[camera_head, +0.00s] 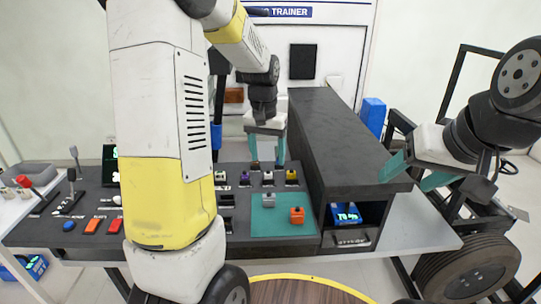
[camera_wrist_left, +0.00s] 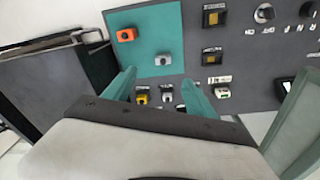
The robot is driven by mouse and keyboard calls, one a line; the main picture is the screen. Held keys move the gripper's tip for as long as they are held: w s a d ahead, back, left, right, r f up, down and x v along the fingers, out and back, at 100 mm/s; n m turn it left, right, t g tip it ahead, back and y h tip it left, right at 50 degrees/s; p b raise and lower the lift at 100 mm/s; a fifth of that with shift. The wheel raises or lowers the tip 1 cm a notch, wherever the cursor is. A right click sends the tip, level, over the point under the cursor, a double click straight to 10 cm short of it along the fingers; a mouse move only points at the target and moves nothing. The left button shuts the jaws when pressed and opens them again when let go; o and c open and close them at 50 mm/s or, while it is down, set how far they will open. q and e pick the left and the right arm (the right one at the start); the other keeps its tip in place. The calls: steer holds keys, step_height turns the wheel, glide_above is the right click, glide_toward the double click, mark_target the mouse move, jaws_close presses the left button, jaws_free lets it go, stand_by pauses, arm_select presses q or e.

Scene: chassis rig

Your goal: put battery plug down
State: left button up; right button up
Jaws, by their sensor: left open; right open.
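An orange plug (camera_head: 297,215) and a grey plug (camera_head: 268,200) rest on the teal mat (camera_head: 262,227); I cannot tell which plug is the battery plug. Behind the mat is a row with a white plug (camera_head: 219,177), a purple plug (camera_head: 244,177), another grey plug (camera_head: 268,178) and a yellow plug (camera_head: 291,176). My left gripper (camera_head: 266,160) is open and empty just behind this row. In the left wrist view its fingers (camera_wrist_left: 158,78) spread either side of the row's grey plug (camera_wrist_left: 167,98) and yellow plug (camera_wrist_left: 142,98). My right gripper (camera_head: 407,182) is open and empty at the right.
A dark raised cabinet (camera_head: 340,130) stands right of the mat, with a blue device (camera_head: 345,213) in its front opening. Levers and coloured buttons (camera_head: 92,225) sit on the panel's left. A blue box (camera_head: 372,115) stands behind the cabinet. The mat's front left is clear.

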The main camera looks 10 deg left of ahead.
arm_select(q)
steer(key=s+r+t, duration=0.1)
steer(key=s+r, duration=0.3)
steer(key=s, duration=0.3)
steer(key=s+d+r+t+h, duration=0.1)
steer(key=s+r+t, duration=0.1)
steer(key=s+r, duration=0.2)
steer(key=s+d+r+t, duration=0.1)
steer(key=s+r, duration=0.3)
steer(key=s, duration=0.6)
steer(key=shift+s+d+r+n+t+h, duration=0.2)
steer(key=shift+n+t+h, duration=0.15)
steer(key=shift+t, duration=0.25)
arm_select(e)
steer(key=shift+c, duration=0.3)
